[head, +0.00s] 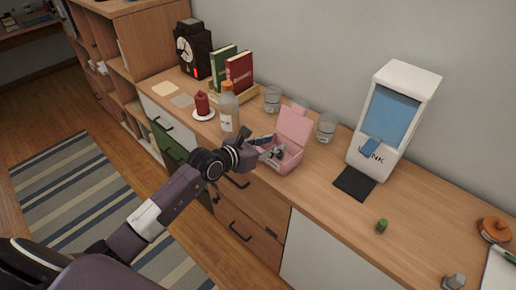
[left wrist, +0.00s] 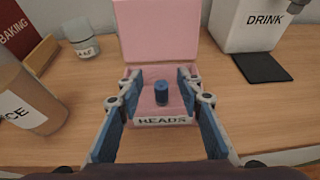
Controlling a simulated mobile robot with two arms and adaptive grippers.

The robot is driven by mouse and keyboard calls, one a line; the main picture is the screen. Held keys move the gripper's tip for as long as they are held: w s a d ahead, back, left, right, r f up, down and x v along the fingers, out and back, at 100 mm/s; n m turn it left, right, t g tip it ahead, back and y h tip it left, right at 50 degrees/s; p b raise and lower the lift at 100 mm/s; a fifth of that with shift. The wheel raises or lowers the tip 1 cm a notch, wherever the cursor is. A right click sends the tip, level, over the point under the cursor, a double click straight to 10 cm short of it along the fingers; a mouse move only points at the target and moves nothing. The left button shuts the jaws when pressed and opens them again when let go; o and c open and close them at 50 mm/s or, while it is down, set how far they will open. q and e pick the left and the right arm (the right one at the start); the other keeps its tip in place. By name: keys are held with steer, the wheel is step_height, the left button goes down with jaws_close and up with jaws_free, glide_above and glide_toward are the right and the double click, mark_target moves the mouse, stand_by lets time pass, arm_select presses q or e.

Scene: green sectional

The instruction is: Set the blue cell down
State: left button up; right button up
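The blue cell (left wrist: 161,92) is a small upright blue cylinder inside the open pink box (left wrist: 172,35), whose front label seems to read "BEADS". The box (head: 293,127) stands on the wooden counter with its lid raised. My left gripper (head: 272,153) reaches into the box from the front left. In the left wrist view its blue-padded fingers (left wrist: 162,84) are spread apart, one on each side of the cell, with a visible gap to it. In the head view I cannot make out the cell, as the gripper covers it. My right gripper is not in view.
A brown-topped bottle (head: 229,110) stands left of the box; glasses (head: 326,129) stand behind it. A white drink dispenser (head: 395,110) with a black mat (head: 355,184) is to the right. A small green cylinder (head: 382,226) stands on otherwise clear counter near the front.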

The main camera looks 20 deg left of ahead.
arm_select(q)
steer(key=v, duration=0.7)
steer(key=shift+s+b, duration=0.25)
steer(key=shift+b, duration=0.05)
steer(key=shift+a+r, duration=0.1)
steer(key=shift+r, duration=0.05)
